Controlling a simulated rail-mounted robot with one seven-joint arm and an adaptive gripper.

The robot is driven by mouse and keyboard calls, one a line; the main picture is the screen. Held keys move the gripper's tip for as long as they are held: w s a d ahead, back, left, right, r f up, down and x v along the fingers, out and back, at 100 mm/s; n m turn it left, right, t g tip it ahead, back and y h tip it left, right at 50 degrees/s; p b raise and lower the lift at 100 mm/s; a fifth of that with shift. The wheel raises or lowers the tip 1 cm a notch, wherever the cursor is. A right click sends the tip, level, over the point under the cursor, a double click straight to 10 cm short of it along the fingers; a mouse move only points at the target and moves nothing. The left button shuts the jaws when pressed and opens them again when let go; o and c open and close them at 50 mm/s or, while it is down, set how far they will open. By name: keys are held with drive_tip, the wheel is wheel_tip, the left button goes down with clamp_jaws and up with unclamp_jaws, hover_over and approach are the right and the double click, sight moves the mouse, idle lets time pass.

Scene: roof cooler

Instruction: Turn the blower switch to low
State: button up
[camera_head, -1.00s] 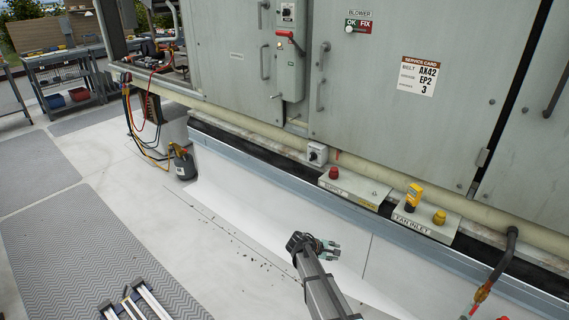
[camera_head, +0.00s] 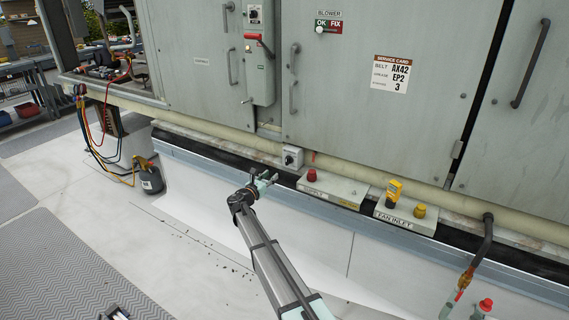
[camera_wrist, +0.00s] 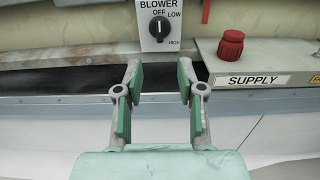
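The blower switch (camera_wrist: 159,27) is a black knob on a small grey box with OFF, LOW and HIGH marks. In the wrist view its white line points up toward OFF. In the head view the switch (camera_head: 292,157) sits low on the cabinet's base ledge. My gripper (camera_wrist: 158,70) is open and empty, its two green-padded fingers apart, just below and in front of the switch box and not touching it. In the head view my gripper (camera_head: 268,179) is just left of and below the switch.
A red knob (camera_wrist: 231,45) on the SUPPLY box stands right of the switch. The FAN INLET box (camera_head: 404,215) with a yellow device (camera_head: 393,192) is farther right. A red-handled lever (camera_head: 255,38) is on the cabinet above. A pipe (camera_head: 350,171) runs along the cabinet's lower edge.

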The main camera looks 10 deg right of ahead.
sight(286, 161)
drive_tip(key=p+x, duration=0.1)
drive_tip(key=x, duration=1.2)
drive_tip(key=shift+w+f+p, duration=0.1)
drive_tip(key=shift+w+p, duration=0.05)
drive_tip(key=shift+p, duration=0.2)
drive_tip(key=shift+c, duration=0.3)
clamp_jaws()
